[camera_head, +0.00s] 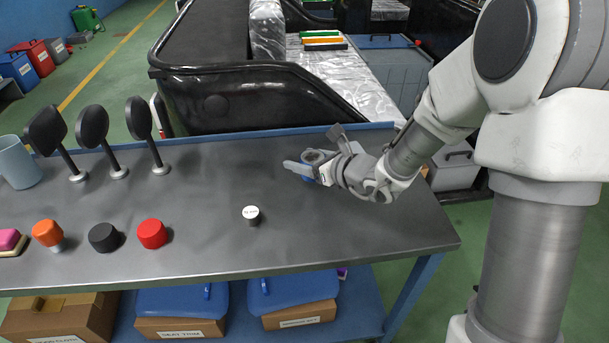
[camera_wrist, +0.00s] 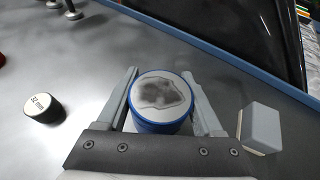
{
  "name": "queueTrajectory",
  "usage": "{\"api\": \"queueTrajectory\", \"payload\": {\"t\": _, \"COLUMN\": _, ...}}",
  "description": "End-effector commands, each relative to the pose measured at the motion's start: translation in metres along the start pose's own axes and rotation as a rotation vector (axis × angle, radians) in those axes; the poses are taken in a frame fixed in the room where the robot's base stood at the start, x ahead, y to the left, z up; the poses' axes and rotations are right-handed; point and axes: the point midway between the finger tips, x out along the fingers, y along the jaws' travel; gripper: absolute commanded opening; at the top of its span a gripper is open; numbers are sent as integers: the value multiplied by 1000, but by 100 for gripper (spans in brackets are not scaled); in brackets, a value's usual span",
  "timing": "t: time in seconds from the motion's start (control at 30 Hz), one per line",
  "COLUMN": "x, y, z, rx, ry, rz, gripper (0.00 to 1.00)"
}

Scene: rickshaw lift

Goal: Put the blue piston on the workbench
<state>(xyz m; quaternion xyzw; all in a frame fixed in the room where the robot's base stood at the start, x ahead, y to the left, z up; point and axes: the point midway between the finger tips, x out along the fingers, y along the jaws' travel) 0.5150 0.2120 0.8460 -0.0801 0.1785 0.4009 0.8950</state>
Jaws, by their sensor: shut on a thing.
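The blue piston (camera_wrist: 160,102) has a grey top with a dark patch and a blue side. It sits between the two fingers of my gripper (camera_wrist: 163,100) in the wrist view, and the gripper is shut on it. In the head view my gripper (camera_head: 312,170) is over the right part of the grey workbench (camera_head: 210,190), and the piston (camera_head: 308,178) shows partly behind the fingers. The piston's underside is hidden, so I cannot tell whether it touches the bench top.
A black cylinder with a white labelled top (camera_head: 252,215) stands left of my gripper. A red knob (camera_head: 152,233), a black knob (camera_head: 104,237) and an orange knob (camera_head: 47,232) stand farther left. Mirrors (camera_head: 140,125) line the back. A grey block (camera_wrist: 261,127) is right of my gripper.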

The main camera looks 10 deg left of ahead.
Motion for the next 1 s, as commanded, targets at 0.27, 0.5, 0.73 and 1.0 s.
{"api": "queueTrajectory", "payload": {"t": 0.27, "x": 15, "y": 0, "z": -35, "rx": 1, "ry": 0, "rz": 0, "gripper": 5}}
{"api": "queueTrajectory", "payload": {"t": 0.5, "x": 14, "y": 0, "z": -35, "rx": 0, "ry": -2, "rz": 0, "gripper": 5}}
{"api": "queueTrajectory", "payload": {"t": 0.73, "x": 16, "y": 0, "z": -38, "rx": 0, "ry": -1, "rz": 0, "gripper": 77}}
{"api": "queueTrajectory", "payload": {"t": 1.0, "x": 15, "y": 0, "z": -38, "rx": 0, "ry": 0, "rz": 0, "gripper": 98}}
